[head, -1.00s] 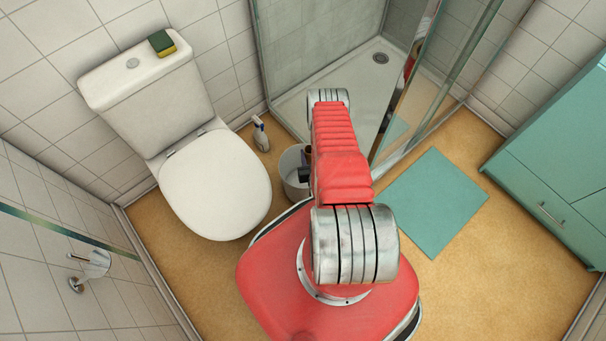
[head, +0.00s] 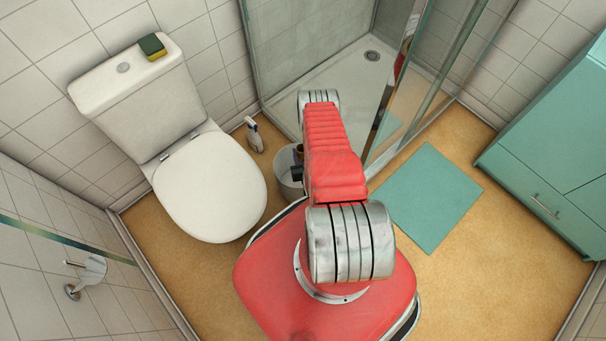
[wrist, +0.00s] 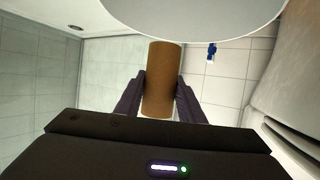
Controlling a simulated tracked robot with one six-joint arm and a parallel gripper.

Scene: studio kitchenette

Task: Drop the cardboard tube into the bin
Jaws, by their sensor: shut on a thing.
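The brown cardboard tube (wrist: 162,75) is in the middle of the wrist view, between the dark fingers of my gripper (wrist: 160,92). The gripper is shut on it. The bin (head: 289,178) is a pale grey round container on the floor right of the toilet in the head view, its right side hidden behind my red arm. A pale curved surface (wrist: 195,18), apparently the bin, fills the top of the wrist view beyond the tube's end. I cannot tell whether tube and bin touch. My gripper is mostly hidden by the arm in the head view.
The white toilet (head: 209,190) stands left of the bin. The glass shower (head: 330,90) is behind my arm. A flat teal mat (head: 427,198) and teal cabinet (head: 550,150) are right.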

